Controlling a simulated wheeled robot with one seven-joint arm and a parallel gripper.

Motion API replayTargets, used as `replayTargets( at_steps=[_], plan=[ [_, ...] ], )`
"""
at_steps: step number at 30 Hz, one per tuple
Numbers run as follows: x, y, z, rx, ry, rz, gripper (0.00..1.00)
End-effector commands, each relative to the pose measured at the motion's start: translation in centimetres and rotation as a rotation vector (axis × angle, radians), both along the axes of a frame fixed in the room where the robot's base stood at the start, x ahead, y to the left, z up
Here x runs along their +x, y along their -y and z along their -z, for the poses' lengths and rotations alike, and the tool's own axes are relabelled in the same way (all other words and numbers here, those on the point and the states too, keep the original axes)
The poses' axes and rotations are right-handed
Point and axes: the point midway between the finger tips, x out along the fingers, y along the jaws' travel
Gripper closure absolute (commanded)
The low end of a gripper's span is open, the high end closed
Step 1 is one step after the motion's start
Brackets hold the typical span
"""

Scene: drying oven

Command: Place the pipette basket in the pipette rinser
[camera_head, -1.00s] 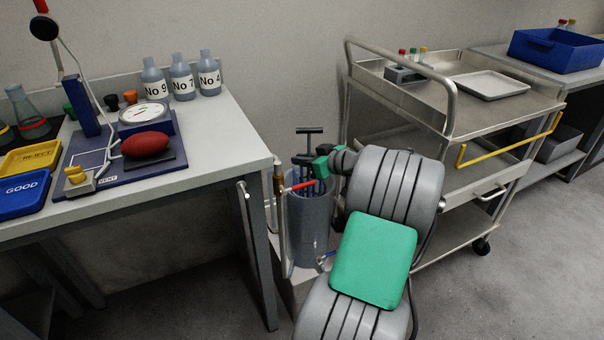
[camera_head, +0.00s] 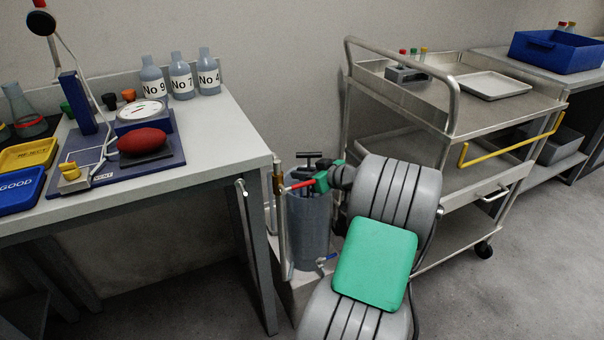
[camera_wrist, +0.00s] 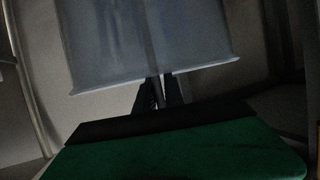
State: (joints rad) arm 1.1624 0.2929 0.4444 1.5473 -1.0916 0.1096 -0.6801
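The pipette basket shows as a dark T-shaped handle (camera_head: 309,155) standing up out of the rinser's mouth, with its lower part hidden inside. The pipette rinser (camera_head: 308,235) is a tall grey cylinder on the floor stand between bench and trolley. My gripper (camera_head: 307,176), with green parts, is at the rinser's mouth, and its dark fingers close on the basket's stem below the crossbar. In the wrist view my gripper's fingers (camera_wrist: 160,95) are close together near a pale grey-blue cylinder wall (camera_wrist: 150,45). The actual contact is too small and dark to see clearly.
A tap with a red lever (camera_head: 298,185) stands at the rinser's left side. The white bench (camera_head: 225,140) is close on the left. A steel trolley (camera_head: 490,120) with a yellow handle stands on the right. Open floor lies at the lower right.

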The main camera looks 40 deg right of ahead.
Motion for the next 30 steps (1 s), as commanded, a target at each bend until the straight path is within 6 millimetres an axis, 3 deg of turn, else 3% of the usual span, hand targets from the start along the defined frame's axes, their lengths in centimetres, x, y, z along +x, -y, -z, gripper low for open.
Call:
replayTargets(
  at_steps=[6,13,17,30],
  plan=[
    [0.0,0.0,0.0,0.000,0.000,0.000,0.70],
    [0.0,0.0,-0.2,0.000,0.000,0.000,0.70],
    [0.0,0.0,-1.9,0.000,0.000,0.000,0.70],
    [-9.8,1.2,-5.6,0.000,0.001,0.004,0.70]
  ],
)
